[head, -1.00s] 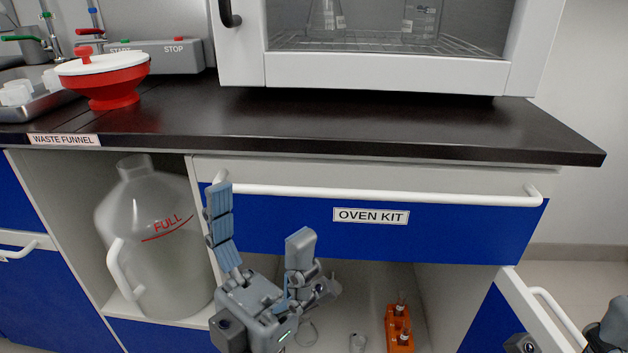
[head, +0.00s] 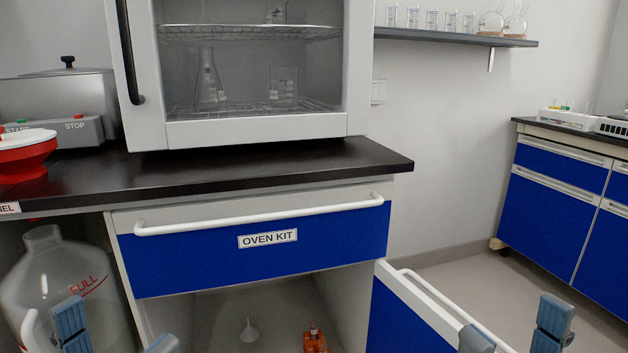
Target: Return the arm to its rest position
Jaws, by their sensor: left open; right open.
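My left gripper (head: 117,335) is at the bottom left, with its two blue-grey fingers spread apart and nothing between them. One finger stands in front of the large "FULL" bottle (head: 50,285). My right gripper (head: 515,338) is at the bottom right, open and empty, near the open cabinet door (head: 410,310). The palms and arms of both are below the frame.
The closed "OVEN KIT" drawer (head: 330,237) with a white handle is under the black counter (head: 280,170). An oven (head: 265,128) stands on top. Floor is clear at the right.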

